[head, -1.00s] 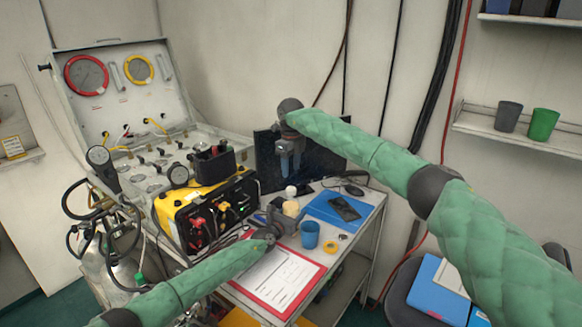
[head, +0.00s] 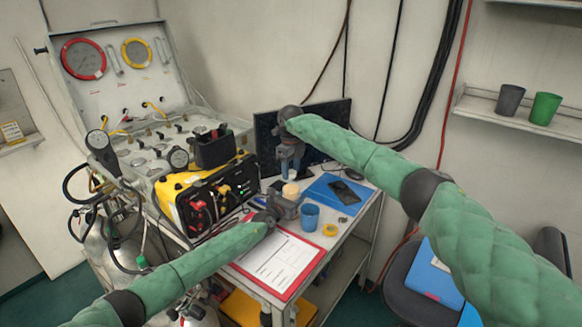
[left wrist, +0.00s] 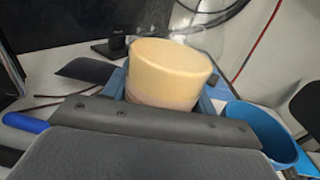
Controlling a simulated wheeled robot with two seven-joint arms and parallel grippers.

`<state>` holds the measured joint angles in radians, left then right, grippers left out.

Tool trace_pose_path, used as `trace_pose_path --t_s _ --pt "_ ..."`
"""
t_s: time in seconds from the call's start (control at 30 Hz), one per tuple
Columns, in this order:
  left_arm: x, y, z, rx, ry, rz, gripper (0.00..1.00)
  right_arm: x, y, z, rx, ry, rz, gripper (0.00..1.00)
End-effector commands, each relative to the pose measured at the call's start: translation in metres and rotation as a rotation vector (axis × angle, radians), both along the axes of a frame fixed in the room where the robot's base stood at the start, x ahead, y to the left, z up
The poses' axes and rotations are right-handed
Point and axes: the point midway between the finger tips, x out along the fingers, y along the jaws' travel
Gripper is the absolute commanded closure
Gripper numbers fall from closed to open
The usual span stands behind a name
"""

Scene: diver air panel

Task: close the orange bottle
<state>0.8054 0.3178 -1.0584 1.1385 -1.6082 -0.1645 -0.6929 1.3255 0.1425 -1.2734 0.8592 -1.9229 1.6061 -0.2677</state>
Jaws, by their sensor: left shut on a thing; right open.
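The orange bottle is pale orange and roughly cylindrical (head: 290,190). It stands on the cart top, and its smooth, rounded top fills the middle of the left wrist view (left wrist: 170,72). My left gripper (head: 284,207) is shut around it from the front left, with blue fingers on both sides in the left wrist view. I cannot tell whether the pale top is a separate cap. My right gripper (head: 290,168) points down just behind and above the bottle, open. A small white round thing shows near its fingertips, mostly hidden; I cannot tell whether they touch.
A blue cup (head: 310,220) and a yellow ring (head: 330,230) are right of the bottle. A red clipboard (head: 300,281) lies in front. A blue folder (head: 322,189) with a dark phone lies behind right. The yellow-black unit (head: 190,186) is at left, the monitor (head: 330,119) behind.

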Motion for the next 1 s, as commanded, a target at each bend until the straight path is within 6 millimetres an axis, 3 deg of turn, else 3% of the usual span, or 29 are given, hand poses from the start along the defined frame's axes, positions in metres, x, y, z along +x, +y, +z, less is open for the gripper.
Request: trace_pose_path --t_s 0.07,0.3,0.6,0.63,0.73,1.0 --pt "-0.0003 0.0002 -0.0014 0.001 0.002 0.0 1.0 -0.0001 -0.0001 -0.0001 0.0 0.0 0.0 0.52" --pt "-0.0003 0.0002 -0.0014 0.001 0.002 0.0 1.0 0.0 -0.0003 0.0 0.0 0.0 0.0 0.96" --pt "-0.0003 0.0002 -0.0013 0.001 0.001 0.0 1.0 0.0002 -0.0006 0.0 0.0 0.0 -0.007 0.96" --pt "-0.0003 0.0002 -0.0013 0.001 0.001 0.0 1.0 0.0002 -0.0006 0.0001 0.0 0.0 -0.007 0.63" --pt "-0.0003 0.0002 -0.0013 0.001 0.001 0.0 1.0 0.0002 -0.0005 0.0001 0.0 0.0 -0.007 0.44" --pt "-0.0003 0.0002 -0.0014 0.001 0.002 0.0 1.0 0.0 -0.0003 0.0003 0.0 0.0 -0.006 0.44"
